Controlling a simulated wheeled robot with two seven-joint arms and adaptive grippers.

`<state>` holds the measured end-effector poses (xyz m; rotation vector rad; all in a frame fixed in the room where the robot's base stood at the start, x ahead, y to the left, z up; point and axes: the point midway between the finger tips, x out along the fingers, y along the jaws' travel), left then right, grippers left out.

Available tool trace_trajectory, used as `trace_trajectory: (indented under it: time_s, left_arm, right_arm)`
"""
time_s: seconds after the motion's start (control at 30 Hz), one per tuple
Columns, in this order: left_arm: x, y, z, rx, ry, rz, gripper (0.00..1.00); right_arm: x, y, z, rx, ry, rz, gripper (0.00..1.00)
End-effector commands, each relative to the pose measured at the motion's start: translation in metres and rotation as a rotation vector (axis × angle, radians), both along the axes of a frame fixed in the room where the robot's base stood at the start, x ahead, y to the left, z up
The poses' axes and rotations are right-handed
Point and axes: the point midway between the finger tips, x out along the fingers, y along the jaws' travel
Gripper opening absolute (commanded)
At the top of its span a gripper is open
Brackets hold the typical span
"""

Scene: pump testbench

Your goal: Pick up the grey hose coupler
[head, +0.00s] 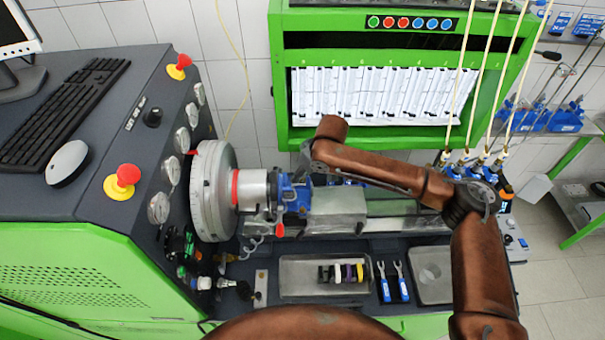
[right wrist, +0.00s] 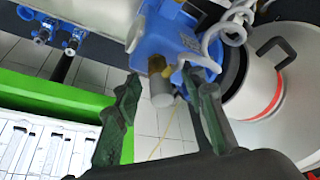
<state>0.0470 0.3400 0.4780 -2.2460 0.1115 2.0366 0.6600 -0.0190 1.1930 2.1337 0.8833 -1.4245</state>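The grey hose coupler (right wrist: 162,92) shows in the right wrist view as a short grey cylinder at the end of a brass fitting (right wrist: 156,65) on the blue pump (right wrist: 165,35). My right gripper (right wrist: 161,78) is open, with one dark green-padded finger on each side of the coupler in the picture. Gaps show on both sides, and neither finger appears to touch it. In the head view my brown right arm reaches in from the right to the blue pump (head: 292,195). I cannot make out the coupler there. My left gripper is not in view.
A large round chuck (head: 213,190) stands left of the pump. Coiled grey hoses (right wrist: 228,25) hang close to the fingers. A tray (head: 300,278) with several small rings and two blue-handled wrenches (head: 392,288) lie in front. A green cabinet (head: 283,100) stands behind.

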Motion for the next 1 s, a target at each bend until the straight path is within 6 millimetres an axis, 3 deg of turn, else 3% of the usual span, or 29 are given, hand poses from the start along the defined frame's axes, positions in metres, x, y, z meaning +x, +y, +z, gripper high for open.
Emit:
trace_trajectory:
  time_s: [0.17,0.7,1.0]
  left_arm:
    - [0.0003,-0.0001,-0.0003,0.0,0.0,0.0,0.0]
    - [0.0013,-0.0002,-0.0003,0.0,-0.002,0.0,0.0]
    - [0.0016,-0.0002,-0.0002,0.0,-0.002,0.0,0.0]
  right_arm:
    - [-0.0002,-0.0002,-0.0005,-0.001,0.001,0.0,0.36]
    - [-0.0002,-0.0004,-0.0003,-0.001,0.001,0.0,0.0]
    - [0.0,-0.0002,0.0001,0.0,0.0,0.0,0.0]
